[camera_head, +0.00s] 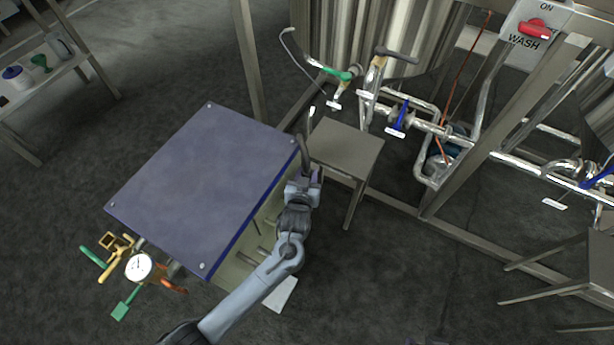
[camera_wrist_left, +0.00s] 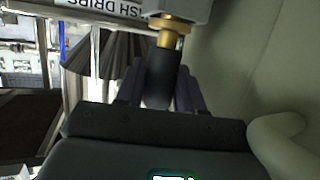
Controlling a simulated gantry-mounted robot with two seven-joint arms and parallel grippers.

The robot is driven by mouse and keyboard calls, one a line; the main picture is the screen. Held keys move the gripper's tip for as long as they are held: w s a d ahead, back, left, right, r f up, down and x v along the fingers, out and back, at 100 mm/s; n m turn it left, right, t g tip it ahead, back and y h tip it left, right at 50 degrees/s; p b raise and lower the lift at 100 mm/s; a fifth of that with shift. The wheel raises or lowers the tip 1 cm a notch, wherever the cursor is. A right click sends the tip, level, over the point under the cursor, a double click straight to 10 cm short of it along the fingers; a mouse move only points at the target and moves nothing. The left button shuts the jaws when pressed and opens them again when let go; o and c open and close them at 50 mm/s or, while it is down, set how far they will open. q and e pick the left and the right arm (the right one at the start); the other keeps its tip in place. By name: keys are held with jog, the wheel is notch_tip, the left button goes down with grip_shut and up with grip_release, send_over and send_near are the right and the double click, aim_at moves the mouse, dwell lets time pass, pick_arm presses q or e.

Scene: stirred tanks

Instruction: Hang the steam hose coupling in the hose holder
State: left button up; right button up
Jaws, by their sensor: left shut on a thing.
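My left gripper (camera_head: 305,178) is beside the right edge of the blue-grey panel. In the left wrist view, my left gripper (camera_wrist_left: 158,92) is shut on a dark cylindrical piece with a brass collar, which I take for the steam hose coupling (camera_wrist_left: 162,75). The collar meets a grey block at the top of that view; I cannot tell whether the block is part of the coupling or of the holder. In the head view the arm and gripper largely hide the coupling. I cannot clearly identify the hose holder. My right gripper is not in view.
The large blue-grey panel (camera_head: 200,185) lies left of my arm. A small grey stool (camera_head: 346,147) stands close on the right. Pipes with a blue-handled valve (camera_head: 398,117) run behind it.

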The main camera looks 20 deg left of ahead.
pick_arm(q)
jog(key=o, duration=0.9)
jog(key=shift+f, duration=0.15)
jog(key=shift+c, duration=0.2)
jog(key=shift+s+d+r+p, duration=0.1)
jog(key=shift+s+r+p, duration=0.15)
jog(key=shift+r+p, duration=0.1)
jog(key=p+v, duration=0.5)
jog(key=v, duration=0.6)
jog(key=shift+s, duration=0.3)
jog(key=shift+p, duration=0.35)
